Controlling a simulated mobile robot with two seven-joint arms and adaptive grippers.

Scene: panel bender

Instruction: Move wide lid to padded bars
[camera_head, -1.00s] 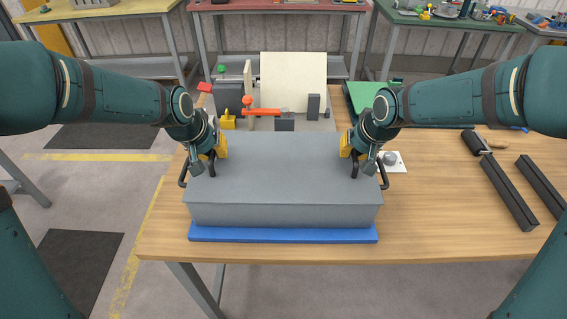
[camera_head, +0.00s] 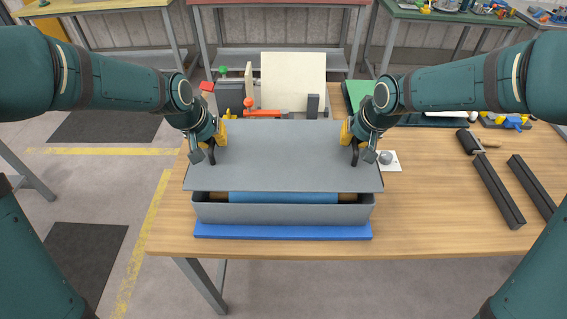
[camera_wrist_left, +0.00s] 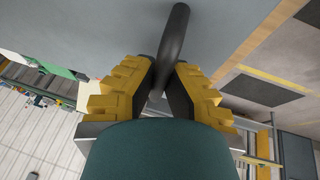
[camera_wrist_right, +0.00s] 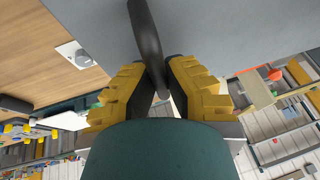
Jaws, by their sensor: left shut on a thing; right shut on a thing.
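The wide lid (camera_head: 280,160) is a flat grey panel held level above an open grey box (camera_head: 212,212). A gap shows between lid and box front, with something blue (camera_head: 283,197) inside. My left gripper (camera_head: 211,146) is shut on the black handle at the lid's left end; the handle also shows in the left wrist view (camera_wrist_left: 172,42). My right gripper (camera_head: 357,143) is shut on the black handle at the right end, also seen in the right wrist view (camera_wrist_right: 147,40). Two dark padded bars (camera_head: 497,190) (camera_head: 535,185) lie parallel on the table at the right.
The box stands on a blue mat (camera_head: 283,231) at the wooden table's (camera_head: 430,220) front. A white plate with a grey knob (camera_head: 388,160) and a black roller (camera_head: 468,142) lie to the right. A cream board and red clamp (camera_head: 262,113) stand behind the lid.

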